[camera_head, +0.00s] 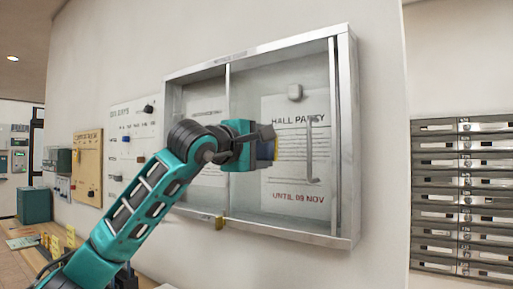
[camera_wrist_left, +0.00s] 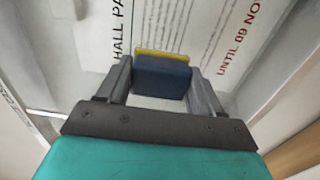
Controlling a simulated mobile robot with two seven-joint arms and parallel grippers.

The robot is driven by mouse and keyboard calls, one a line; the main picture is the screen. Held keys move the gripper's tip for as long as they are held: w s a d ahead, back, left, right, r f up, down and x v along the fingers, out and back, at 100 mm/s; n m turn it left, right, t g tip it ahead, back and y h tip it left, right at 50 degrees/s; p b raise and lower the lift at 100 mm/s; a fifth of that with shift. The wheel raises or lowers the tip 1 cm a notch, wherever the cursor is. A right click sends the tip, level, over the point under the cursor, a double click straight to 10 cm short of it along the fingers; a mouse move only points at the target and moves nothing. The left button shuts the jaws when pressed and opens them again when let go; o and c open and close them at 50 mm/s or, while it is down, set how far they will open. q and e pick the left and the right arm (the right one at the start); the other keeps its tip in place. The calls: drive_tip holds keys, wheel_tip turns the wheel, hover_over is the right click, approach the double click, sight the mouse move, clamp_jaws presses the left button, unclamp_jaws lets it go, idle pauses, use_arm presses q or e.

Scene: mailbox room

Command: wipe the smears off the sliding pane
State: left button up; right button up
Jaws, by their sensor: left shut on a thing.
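My left gripper (camera_head: 268,143) is shut on a dark blue sponge (camera_head: 266,151) with a yellow face. In the left wrist view the sponge (camera_wrist_left: 162,78) sits between the two fingers, yellow edge toward the glass. The sliding pane (camera_head: 250,185) is the glass front of a metal-framed notice case on the wall, with a vertical handle (camera_head: 309,152). The sponge is at the pane, left of the handle, over the "HALL PARTY" poster; whether it touches the glass I cannot tell. The glass looks hazy, but I cannot make out separate smears. My right gripper is not in view.
The metal frame (camera_head: 345,130) stands out from the wall around the glass. Metal mailboxes (camera_head: 462,195) are at right; a wooden counter (camera_head: 145,282) is below left.

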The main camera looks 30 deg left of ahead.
sight(286, 139)
use_arm(q)
drive_tip(key=shift+s+d, duration=0.15)
drive_tip(key=shift+d, duration=1.65)
drive_tip(key=shift+r+p, duration=0.7)
drive_tip(key=shift+r, duration=0.15)
drive_tip(key=shift+a, duration=1.1)
drive_tip(key=a, duration=0.5)
drive_tip(key=shift+w+a, duration=0.2)
drive_tip(key=shift+w, duration=0.1)
drive_tip(key=shift+f, duration=0.1)
drive_tip(key=s+b, duration=0.2)
drive_tip(key=s, duration=0.4)
drive_tip(key=shift+a, duration=0.2)
